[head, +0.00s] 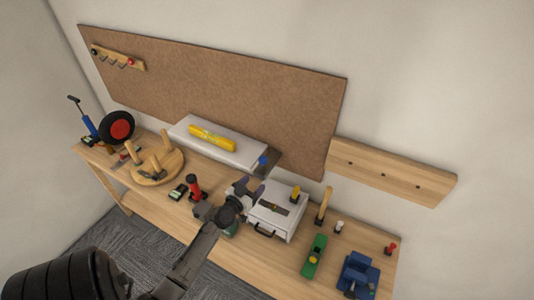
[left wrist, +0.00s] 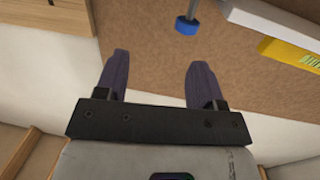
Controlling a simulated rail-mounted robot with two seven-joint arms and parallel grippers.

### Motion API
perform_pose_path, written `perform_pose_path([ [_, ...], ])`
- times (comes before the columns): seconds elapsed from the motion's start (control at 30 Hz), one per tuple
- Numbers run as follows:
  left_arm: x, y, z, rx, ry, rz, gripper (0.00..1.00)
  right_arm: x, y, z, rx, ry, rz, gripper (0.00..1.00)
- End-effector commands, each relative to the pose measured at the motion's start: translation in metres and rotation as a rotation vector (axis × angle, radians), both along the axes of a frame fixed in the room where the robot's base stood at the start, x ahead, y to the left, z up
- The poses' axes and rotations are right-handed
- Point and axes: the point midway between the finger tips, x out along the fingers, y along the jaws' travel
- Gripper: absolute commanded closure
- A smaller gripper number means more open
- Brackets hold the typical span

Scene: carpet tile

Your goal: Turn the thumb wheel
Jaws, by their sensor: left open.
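A small round blue knob (head: 262,160), the only wheel-like part I can make out that fits the thumb wheel, sits by the right end of a white box at the back of the bench. In the left wrist view the blue knob (left wrist: 187,25) is on a short grey stem, ahead of the fingertips and near the right one. My left gripper (head: 248,187) is open with nothing between its purple fingers, over the bench just in front of the knob and apart from it. The fingers also show in the left wrist view (left wrist: 159,65). My right gripper is out of view.
The white box (head: 226,146) carries a yellow level (head: 211,137). A white toolbox (head: 274,217) stands beside my gripper, and a red-handled tool (head: 194,188) to its left. A round wooden stool (head: 157,170) lies farther left. A green plane (head: 314,256) is at right.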

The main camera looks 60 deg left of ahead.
Motion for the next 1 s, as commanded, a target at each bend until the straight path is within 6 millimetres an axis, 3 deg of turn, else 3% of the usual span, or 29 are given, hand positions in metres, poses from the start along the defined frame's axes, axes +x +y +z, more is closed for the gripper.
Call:
perform_pose_path([
  [0.1,-0.002,0.023,0.005,-0.001,-0.04,0.08,0.38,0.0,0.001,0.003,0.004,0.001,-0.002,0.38],
  [0.27,0.008,0.039,0.006,0.0,-0.055,0.111,0.38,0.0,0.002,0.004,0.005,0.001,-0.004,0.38],
  [0.7,0.078,0.075,0.004,0.0,-0.055,0.108,0.38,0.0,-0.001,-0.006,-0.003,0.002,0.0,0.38],
  [1.0,0.108,0.091,0.004,0.001,-0.054,0.108,0.38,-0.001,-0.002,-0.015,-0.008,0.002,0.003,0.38],
])
